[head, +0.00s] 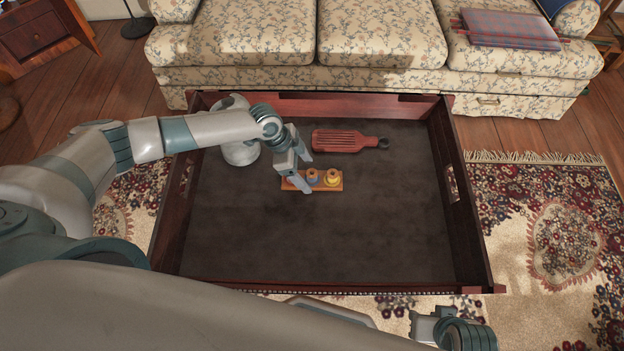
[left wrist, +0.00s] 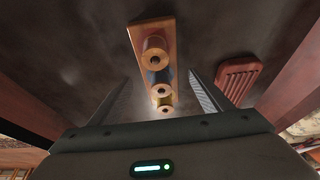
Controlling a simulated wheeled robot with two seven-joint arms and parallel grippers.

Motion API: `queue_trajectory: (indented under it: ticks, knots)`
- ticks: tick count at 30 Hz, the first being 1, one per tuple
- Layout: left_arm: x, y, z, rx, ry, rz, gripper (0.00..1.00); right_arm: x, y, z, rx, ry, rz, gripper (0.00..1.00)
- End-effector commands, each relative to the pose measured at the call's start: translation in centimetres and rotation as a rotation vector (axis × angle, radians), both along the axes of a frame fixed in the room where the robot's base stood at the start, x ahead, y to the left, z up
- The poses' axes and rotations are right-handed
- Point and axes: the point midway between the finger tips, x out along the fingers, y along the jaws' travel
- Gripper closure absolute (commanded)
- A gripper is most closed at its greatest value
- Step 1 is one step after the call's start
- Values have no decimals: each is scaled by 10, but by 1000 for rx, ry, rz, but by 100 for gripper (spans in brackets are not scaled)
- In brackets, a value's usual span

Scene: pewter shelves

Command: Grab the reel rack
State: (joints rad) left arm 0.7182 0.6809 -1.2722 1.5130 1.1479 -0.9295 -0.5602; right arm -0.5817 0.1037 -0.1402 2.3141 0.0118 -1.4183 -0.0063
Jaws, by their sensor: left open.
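The reel rack (head: 322,187) is a small orange-brown wooden base with upright reels on it. It stands on the dark floor of a large wooden tray table. In the left wrist view the rack (left wrist: 149,27) carries a brown, a blue and a yellow reel in a row. My left gripper (head: 306,174) is open over the rack's left part and hides some of it. In the left wrist view the reels show between its two spread fingers (left wrist: 160,77), with nothing gripped. My right gripper (head: 424,325) shows only partly at the bottom edge; its jaws are unclear.
A red slatted paddle (head: 340,141) with a dark handle end lies behind the rack. Raised wooden walls (head: 463,215) surround the tray floor. A white rounded object (head: 240,152) stands at back left, partly behind my arm. The tray's front and right are clear. A floral sofa (head: 370,75) stands behind.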

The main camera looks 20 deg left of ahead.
Motion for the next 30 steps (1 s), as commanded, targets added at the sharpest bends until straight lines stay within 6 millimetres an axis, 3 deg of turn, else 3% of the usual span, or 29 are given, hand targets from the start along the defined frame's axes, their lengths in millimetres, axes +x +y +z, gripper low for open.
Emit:
queue_trajectory:
  ticks: [7, 22, 30]
  knots:
    - [3, -10, -23, 0, 0, 0, 28, 4, 3, -1, 9, -20, 3, 69]
    - [3, -10, -24, 1, 0, 0, 28, 2, 5, 0, 12, -19, 7, 69]
    - [4, -11, -22, -2, -1, 0, 89, 2, 4, 0, 11, -18, 6, 69]
